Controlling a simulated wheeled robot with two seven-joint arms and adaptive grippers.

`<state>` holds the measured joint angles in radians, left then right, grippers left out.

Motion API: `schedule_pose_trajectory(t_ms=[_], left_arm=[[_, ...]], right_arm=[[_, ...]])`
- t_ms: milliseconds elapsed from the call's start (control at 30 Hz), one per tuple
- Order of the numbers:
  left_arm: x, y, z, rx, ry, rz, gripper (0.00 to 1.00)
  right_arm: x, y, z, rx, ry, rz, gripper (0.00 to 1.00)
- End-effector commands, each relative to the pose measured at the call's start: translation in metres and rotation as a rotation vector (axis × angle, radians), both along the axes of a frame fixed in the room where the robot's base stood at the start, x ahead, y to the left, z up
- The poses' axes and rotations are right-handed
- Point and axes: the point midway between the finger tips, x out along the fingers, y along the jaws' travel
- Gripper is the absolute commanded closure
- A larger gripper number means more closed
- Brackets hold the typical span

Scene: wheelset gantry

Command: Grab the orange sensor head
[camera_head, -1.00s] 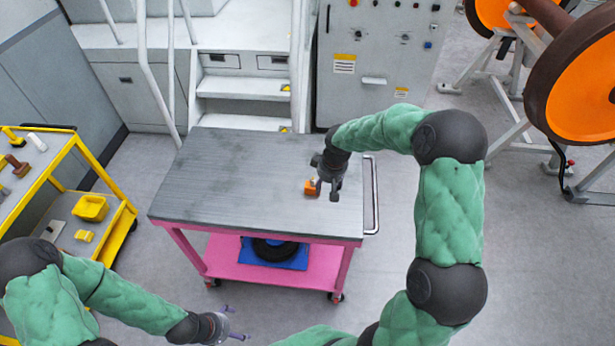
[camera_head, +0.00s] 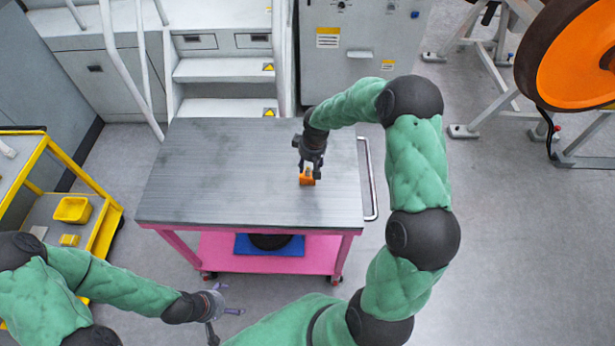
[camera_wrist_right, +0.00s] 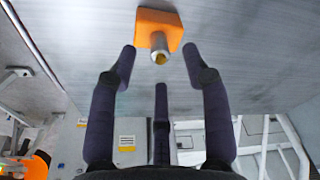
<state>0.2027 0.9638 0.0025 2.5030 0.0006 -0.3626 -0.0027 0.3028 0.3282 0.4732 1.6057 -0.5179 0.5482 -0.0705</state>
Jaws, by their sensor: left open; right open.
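The orange sensor head (camera_head: 306,179) sits on the grey top of the pink cart (camera_head: 230,185), right of its middle. In the right wrist view the orange sensor head (camera_wrist_right: 158,30) is a small orange block with a metal barrel pointing towards me. My right gripper (camera_head: 311,170) is just above and behind the block, partly covering it. In the right wrist view my right gripper (camera_wrist_right: 160,70) is open, its fingers spread and the block just beyond their tips, with a gap. My left gripper (camera_head: 222,305) is open and empty, low in front of the cart.
A yellow trolley (camera_head: 85,180) with a yellow bin (camera_head: 72,209) stands at the left. Steps (camera_head: 222,70) and a grey cabinet (camera_head: 365,50) are behind the cart. A wheelset (camera_head: 570,60) stands at the far right. The rest of the cart top is bare.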

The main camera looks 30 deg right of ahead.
Motion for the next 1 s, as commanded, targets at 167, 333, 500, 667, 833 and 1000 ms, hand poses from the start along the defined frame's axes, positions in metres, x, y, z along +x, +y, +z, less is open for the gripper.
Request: schedule_pose_trajectory(t_ms=[167,333,500,667,833,1000], left_arm=[[0.0,0.0,-0.001,0.0,0.0,0.0,0.08],[0.0,0.0,-0.002,0.0,0.0,0.0,0.08],[0.0,0.0,-0.002,0.0,0.0,0.0,0.08],[0.0,0.0,-0.002,0.0,0.0,0.0,0.08],[0.0,0.0,-0.002,0.0,0.0,0.0,0.08],[0.0,0.0,-0.002,0.0,0.0,0.0,0.08]], right_arm=[[0.007,0.0,-0.026,0.001,0.003,-0.001,0.51],[0.01,0.0,-0.042,0.0,0.001,0.0,0.51],[0.01,0.0,-0.044,0.0,0.0,0.0,0.51],[0.01,0.0,-0.044,0.0,0.0,0.0,0.65],[0.01,0.0,-0.044,0.0,0.001,0.0,1.0],[0.01,0.0,-0.044,0.0,0.0,0.0,1.0]])
